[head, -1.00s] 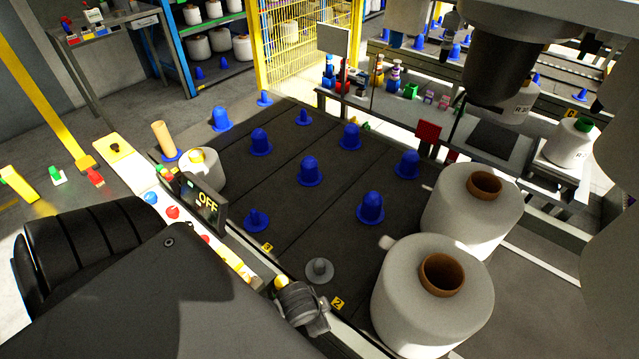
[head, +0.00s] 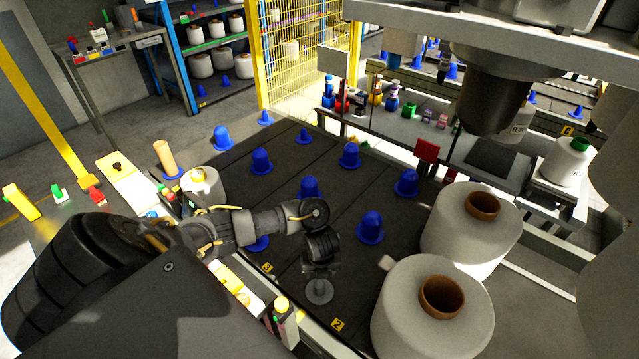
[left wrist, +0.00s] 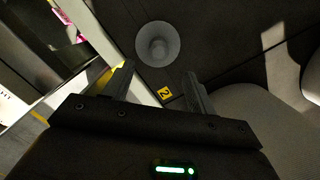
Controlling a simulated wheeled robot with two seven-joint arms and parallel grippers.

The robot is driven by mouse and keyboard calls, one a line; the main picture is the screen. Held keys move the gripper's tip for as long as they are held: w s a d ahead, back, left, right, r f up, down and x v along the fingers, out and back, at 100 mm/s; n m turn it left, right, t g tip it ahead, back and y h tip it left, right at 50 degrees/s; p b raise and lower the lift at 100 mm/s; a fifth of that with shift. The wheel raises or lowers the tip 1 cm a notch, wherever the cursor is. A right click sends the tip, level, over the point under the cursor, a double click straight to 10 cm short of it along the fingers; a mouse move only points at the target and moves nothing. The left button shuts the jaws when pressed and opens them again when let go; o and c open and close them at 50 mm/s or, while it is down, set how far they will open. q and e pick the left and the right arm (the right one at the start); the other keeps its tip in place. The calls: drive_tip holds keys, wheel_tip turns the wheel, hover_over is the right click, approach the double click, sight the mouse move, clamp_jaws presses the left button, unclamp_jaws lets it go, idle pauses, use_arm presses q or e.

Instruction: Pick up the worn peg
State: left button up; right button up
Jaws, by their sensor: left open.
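The worn peg (head: 318,291) is a grey peg with a round flange, standing on the dark table beside the yellow "2" label. My left gripper (head: 320,268) is just above it in the head view, pointing down and partly covering it. In the left wrist view the grey peg (left wrist: 158,44) lies ahead of the two spread fingers, seen from above. My left gripper (left wrist: 160,80) is open with nothing between its fingers. My right gripper is not in view.
Two large white bobbins (head: 432,306) stand just right of the worn peg. Several blue pegs (head: 370,228) stand in rows on the dark table. A smaller white bobbin (head: 203,190) is at the left edge. A white yarn end lies near the front bobbin.

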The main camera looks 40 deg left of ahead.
sight(320, 284)
use_arm(q)
drive_tip(key=shift+a+f, duration=0.1)
drive_tip(key=shift+f, duration=0.2)
drive_tip(key=f+b, duration=0.1)
drive_tip(key=f, duration=0.2)
drive_tip(key=f+b, duration=0.1)
drive_tip(key=shift+w+a+f+b, duration=0.2)
drive_tip(key=shift+a+f+b, duration=0.05)
drive_tip(key=shift+f+b, duration=0.1)
drive_tip(key=shift+w+f+b, duration=0.1)
drive_tip(key=shift+f+b, duration=0.35)
drive_tip(key=shift+f, duration=1.7)
drive_tip(key=shift+w+a+f, duration=0.1)
drive_tip(key=shift+f, duration=0.45)
drive_tip(key=shift+c, duration=0.4)
drive_tip(key=c, duration=1.1)
wheel_tip(320, 284, up, 10)
drive_tip(key=p, duration=0.3)
drive_tip(key=shift+c, duration=0.2)
drive_tip(key=shift+r, duration=0.1)
